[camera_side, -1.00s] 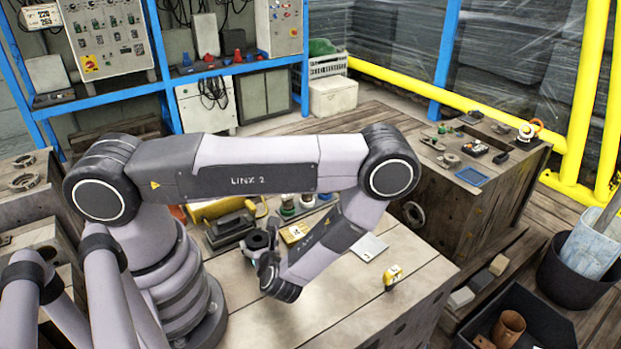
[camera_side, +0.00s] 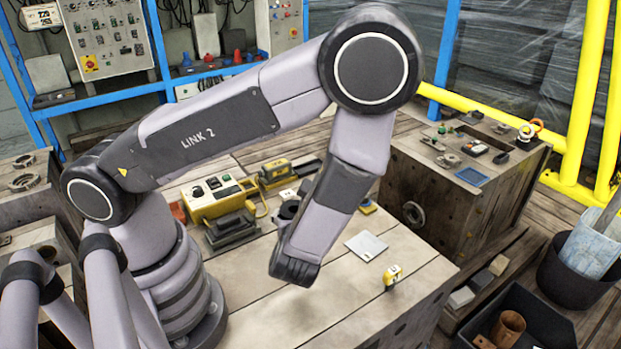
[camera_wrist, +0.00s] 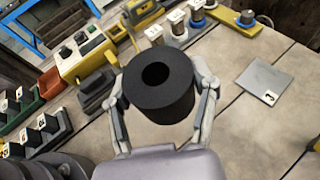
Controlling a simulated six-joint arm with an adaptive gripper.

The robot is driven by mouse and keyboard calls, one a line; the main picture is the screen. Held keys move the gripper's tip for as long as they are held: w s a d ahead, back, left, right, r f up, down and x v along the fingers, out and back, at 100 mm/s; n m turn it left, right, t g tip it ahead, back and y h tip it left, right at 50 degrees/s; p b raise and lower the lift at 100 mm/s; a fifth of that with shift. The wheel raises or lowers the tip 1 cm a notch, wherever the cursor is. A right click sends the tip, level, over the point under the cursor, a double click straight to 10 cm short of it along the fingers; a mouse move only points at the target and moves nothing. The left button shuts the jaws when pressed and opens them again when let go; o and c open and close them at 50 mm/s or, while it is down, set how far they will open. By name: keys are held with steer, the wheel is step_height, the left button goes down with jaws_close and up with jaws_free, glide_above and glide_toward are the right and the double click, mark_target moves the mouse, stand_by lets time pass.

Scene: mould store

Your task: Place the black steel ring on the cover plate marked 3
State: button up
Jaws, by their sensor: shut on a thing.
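My gripper (camera_wrist: 162,88) is shut on the black steel ring (camera_wrist: 160,104), a thick cylinder with a round hole, with one finger on each side of it. The cover plate marked 3 (camera_side: 366,245) is a flat grey square lying on the wooden table, right of my forearm. In the wrist view the plate (camera_wrist: 262,76) lies right of the ring, apart from it, with its top bare and its number at the near right corner.
A yellow control box (camera_side: 215,199) and a dark block (camera_side: 232,228) stand on the table's left side. A small yellow object (camera_side: 392,277) stands near the right edge. The boards around the plate are clear.

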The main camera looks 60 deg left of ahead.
steer(key=shift+w+d+m+t, duration=0.3)
steer(key=shift+w+d, duration=0.55)
steer(key=shift+d, duration=0.05)
steer(key=w+f, duration=0.3)
steer(key=w, duration=0.5)
glide_above(357, 250)
step_height(357, 250, down, 6)
steer(key=shift+s+f, duration=0.1)
steer(key=shift+f, duration=1.6)
steer(key=shift+f, duration=0.15)
steer(key=o, duration=1.2)
